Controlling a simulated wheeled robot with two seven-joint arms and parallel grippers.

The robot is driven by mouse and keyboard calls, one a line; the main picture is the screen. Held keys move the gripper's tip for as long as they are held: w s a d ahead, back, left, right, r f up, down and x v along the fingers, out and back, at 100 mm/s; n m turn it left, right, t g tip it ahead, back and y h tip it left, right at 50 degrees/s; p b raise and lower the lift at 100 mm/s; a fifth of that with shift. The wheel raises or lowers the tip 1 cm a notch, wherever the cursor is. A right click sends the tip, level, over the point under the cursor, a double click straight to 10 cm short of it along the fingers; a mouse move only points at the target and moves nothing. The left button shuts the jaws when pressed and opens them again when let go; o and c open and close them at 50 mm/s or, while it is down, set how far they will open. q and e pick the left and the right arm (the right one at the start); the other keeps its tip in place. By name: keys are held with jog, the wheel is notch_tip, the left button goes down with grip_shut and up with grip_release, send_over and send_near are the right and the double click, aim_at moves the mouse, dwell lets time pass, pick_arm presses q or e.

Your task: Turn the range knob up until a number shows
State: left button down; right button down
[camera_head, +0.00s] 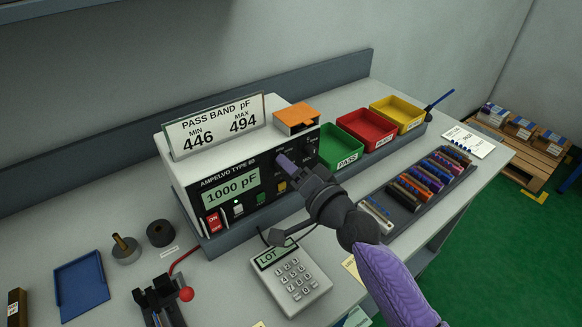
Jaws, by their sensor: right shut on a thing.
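The meter, marked AMPELVO TYPE 60 (205,165), stands on the bench. Its display (232,190) reads 1000 pF, and a small green light glows below it. My right gripper (285,163) reaches in from the lower right to the right part of the front panel. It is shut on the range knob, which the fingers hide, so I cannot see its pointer. A sign on top (218,125) reads PASS BAND pF, MIN 446, MAX 494. A red ON/OFF switch (213,221) sits at the panel's lower left. My left gripper is not in view.
An orange-lidded box (296,118) sits on the meter. Green (340,148), red (370,130) and yellow (397,115) bins stand to its right. A rack of coloured parts (425,185), a LOT keypad (291,281) and a red-knobbed lever tool (160,299) lie nearer. A blue tray (81,284) is at left.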

jog(key=shift+c, duration=1.4)
grip_release()
jog(key=shift+d, duration=0.1)
jog(key=p+v, duration=0.1)
jog(key=v, duration=0.8)
jog(key=shift+s+d, duration=0.2)
jog(key=shift+s, duration=0.15)
